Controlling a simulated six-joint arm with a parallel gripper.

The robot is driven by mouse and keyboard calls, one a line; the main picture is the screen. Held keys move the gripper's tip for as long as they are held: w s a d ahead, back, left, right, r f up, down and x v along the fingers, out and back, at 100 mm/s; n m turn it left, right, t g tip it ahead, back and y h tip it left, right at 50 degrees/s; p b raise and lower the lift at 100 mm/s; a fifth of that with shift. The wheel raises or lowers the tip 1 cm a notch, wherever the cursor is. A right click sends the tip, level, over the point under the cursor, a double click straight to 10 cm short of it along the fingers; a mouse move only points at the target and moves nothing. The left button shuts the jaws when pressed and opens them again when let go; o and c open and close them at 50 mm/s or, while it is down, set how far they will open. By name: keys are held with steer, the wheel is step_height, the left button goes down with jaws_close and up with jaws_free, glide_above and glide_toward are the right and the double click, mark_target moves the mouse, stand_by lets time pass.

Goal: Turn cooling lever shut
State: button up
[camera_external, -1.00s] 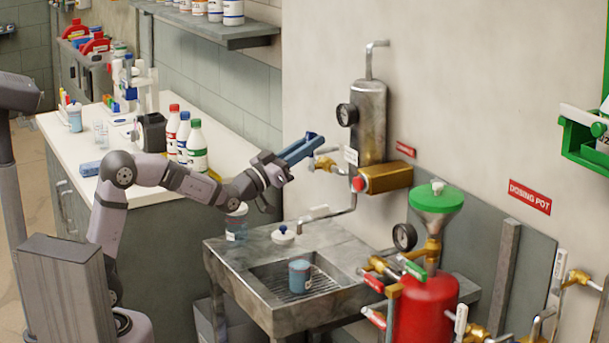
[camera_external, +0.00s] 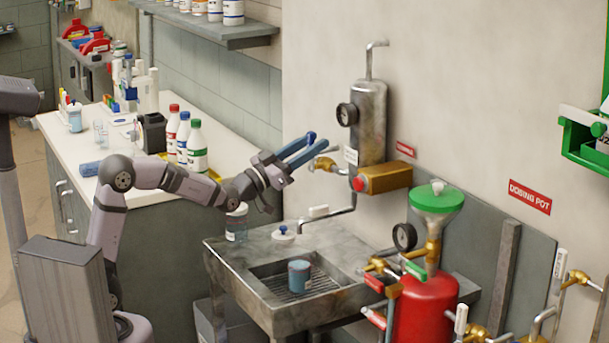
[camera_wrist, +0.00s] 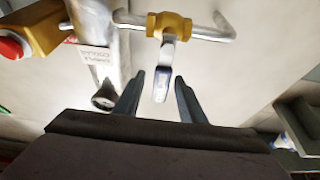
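My gripper (camera_wrist: 159,76) is open, with one dark finger on each side of the handle and a visible gap to both. In the external view my gripper (camera_external: 311,148) is raised by the wall, left of the steel cylinder (camera_external: 370,125). The brass valve also shows there (camera_external: 326,163), just beyond the fingertips. The handle is mostly hidden by the fingers in that view.
A brass block (camera_external: 388,178) with a red button sits right of the valve. A bent pipe (camera_external: 335,222) runs below, over a metal sink (camera_external: 345,262) holding a blue cup (camera_external: 299,276). A red dosing pot (camera_external: 425,308) stands at the right. Bottles stand on the counter behind.

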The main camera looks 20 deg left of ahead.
steer(key=shift+s+a, duration=0.1)
steer(key=b+v, duration=0.1)
steer(key=v, duration=0.6)
steer(key=shift+b, duration=0.4)
steer(key=shift+f, duration=0.1)
